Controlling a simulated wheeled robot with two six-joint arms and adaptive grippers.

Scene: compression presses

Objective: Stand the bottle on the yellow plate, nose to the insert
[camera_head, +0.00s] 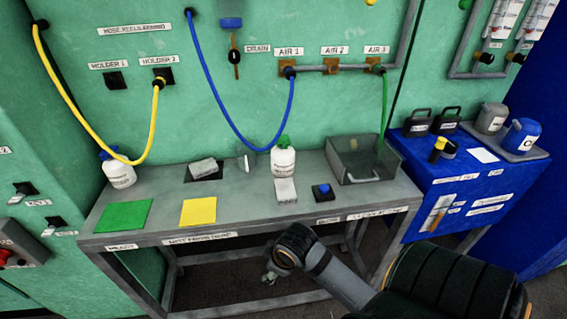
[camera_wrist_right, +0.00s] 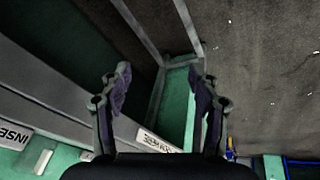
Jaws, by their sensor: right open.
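Two white bottles stand on the grey bench. One with a blue cap (camera_head: 118,172) is at the left end, and one with a green cap (camera_head: 283,158) is near the middle at the back. Which one the task means, I cannot tell. The flat yellow plate (camera_head: 198,210) lies bare near the front edge. I cannot identify the insert for certain. A grey block (camera_head: 204,168) lies on a dark pad behind the plate. My right gripper (camera_wrist_right: 161,88) is open and empty; in the head view it hangs low before the bench front (camera_head: 272,275). My left gripper is out of view.
A green plate (camera_head: 123,215) lies left of the yellow one. A grey block (camera_head: 285,190), a blue button (camera_head: 323,191) and a metal tray (camera_head: 362,159) are to the right. Yellow and blue hoses hang over the bench. A blue cabinet (camera_head: 465,185) stands at right.

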